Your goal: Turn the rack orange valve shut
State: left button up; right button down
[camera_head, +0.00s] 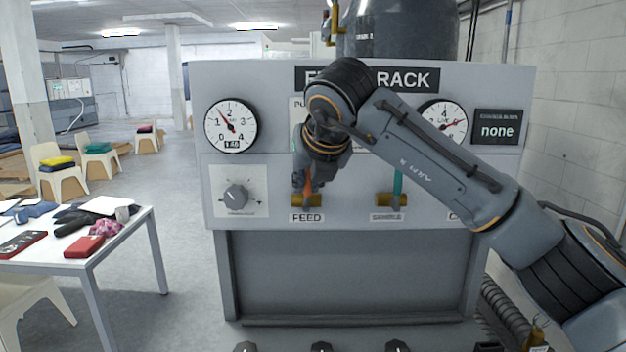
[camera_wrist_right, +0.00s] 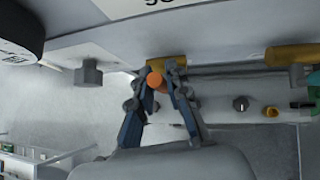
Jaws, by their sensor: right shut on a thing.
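The orange valve handle (camera_head: 308,184) stands above the brass valve body (camera_head: 306,201) over the FEED label on the grey rack panel (camera_head: 275,215). My right gripper (camera_head: 303,183) reaches down to it from above. In the right wrist view the right gripper (camera_wrist_right: 160,80) has its two fingers closed around the orange handle (camera_wrist_right: 154,79), whose round end shows between the fingertips. The brass body (camera_wrist_right: 166,63) is just beyond. My arm hides part of the panel. My left gripper is not in view.
A second valve with a teal handle (camera_head: 398,184) is above the SAMPLE label. A dial knob (camera_head: 236,196) sits left of the FEED valve, under a round gauge (camera_head: 231,125). A white table (camera_head: 125,225) with cloths and books stands at the left. The floor between is clear.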

jog(key=shift+a+h, duration=0.2)
jog(key=shift+h, duration=0.2)
jog(key=c, duration=1.3)
grip_release()
jog(key=v, duration=1.2)
